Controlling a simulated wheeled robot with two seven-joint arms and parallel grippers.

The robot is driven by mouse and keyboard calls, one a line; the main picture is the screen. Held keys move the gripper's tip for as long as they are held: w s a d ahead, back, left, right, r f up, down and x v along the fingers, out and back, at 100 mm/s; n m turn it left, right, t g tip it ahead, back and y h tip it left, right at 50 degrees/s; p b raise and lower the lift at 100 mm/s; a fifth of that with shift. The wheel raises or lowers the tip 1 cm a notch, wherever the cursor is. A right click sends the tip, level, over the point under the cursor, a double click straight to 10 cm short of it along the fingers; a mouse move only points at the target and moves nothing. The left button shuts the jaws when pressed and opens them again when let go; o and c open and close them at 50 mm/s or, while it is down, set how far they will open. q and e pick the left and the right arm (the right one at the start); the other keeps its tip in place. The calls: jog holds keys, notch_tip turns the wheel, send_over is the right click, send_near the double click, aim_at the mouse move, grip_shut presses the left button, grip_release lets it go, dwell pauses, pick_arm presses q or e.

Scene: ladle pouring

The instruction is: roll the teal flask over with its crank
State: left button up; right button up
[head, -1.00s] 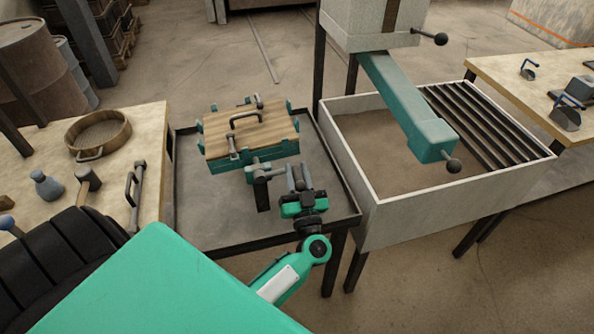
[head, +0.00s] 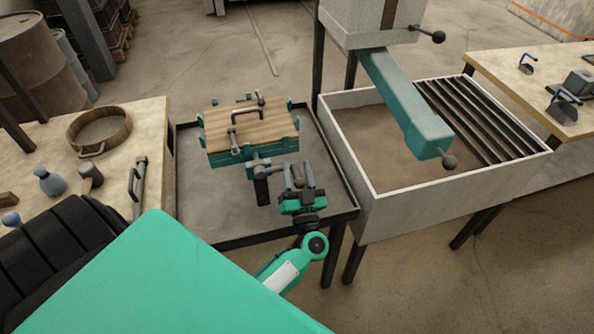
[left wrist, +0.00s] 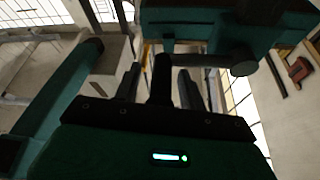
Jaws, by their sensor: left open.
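The teal flask (head: 228,158) sits on its stand over the dark tray table, in the middle left of the head view. The flask looks nearly level, board side up. Its crank reaches from the near side toward my left gripper (head: 297,179). That gripper is open, its fingers on either side of the dark crank handle (left wrist: 162,78) in the left wrist view. I cannot tell whether they touch it. The flask's underside (left wrist: 185,25) fills the top of that view. My right gripper is out of view.
A grey sand bin (head: 460,192) with a slatted rack stands right of the tray table (head: 190,213). A teal chute arm (head: 405,100) with a ball-ended lever overhangs it.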

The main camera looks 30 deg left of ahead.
pick_arm(q)
jog(key=b+v, duration=0.2)
jog(key=v, duration=1.1)
jog(key=shift+s+d, duration=0.25)
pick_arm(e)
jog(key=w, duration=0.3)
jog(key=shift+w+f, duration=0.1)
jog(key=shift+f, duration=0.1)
pick_arm(q)
jog(key=shift+f, duration=0.2)
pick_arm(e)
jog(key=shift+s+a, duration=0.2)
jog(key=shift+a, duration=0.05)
